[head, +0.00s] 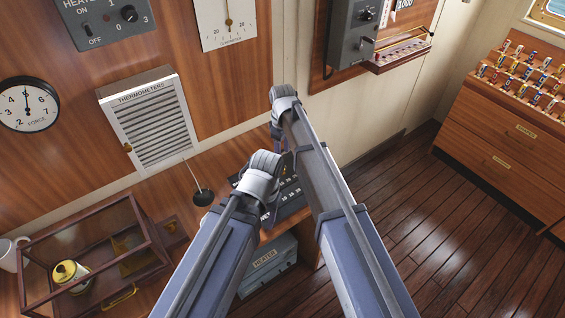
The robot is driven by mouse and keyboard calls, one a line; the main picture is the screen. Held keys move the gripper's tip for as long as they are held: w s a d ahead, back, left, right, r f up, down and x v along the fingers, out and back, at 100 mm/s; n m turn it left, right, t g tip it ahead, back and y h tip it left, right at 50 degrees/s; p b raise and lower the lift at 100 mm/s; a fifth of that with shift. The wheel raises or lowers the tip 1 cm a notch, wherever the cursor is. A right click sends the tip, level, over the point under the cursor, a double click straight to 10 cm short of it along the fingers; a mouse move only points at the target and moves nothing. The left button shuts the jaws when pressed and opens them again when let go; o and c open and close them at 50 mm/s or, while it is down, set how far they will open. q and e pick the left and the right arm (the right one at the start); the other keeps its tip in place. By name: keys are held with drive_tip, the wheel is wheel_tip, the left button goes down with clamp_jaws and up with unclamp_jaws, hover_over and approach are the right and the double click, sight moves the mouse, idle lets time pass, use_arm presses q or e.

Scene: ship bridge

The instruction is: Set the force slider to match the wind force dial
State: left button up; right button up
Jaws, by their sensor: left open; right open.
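The wind force dial (27,104) is a round white gauge marked FORCE on the left wall. Its dark needle points nearly straight up, around 6. A black panel with white numbers (289,196) lies on the desk, mostly hidden behind my arms. I cannot make out the force slider or its setting. My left gripper (262,176) is over this panel, its fingers largely hidden by the wrist; it is open with nothing seen in it. My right gripper (282,105) is farther up, near the wall behind the desk, open, its fingers also mostly hidden.
A thin rod on a black base (203,196) stands between case and panel. A thermometers louvre box (150,118) hangs above.

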drive_tip(key=shift+f+b, duration=3.85)
drive_tip(key=shift+f, duration=0.1)
clamp_jaws()
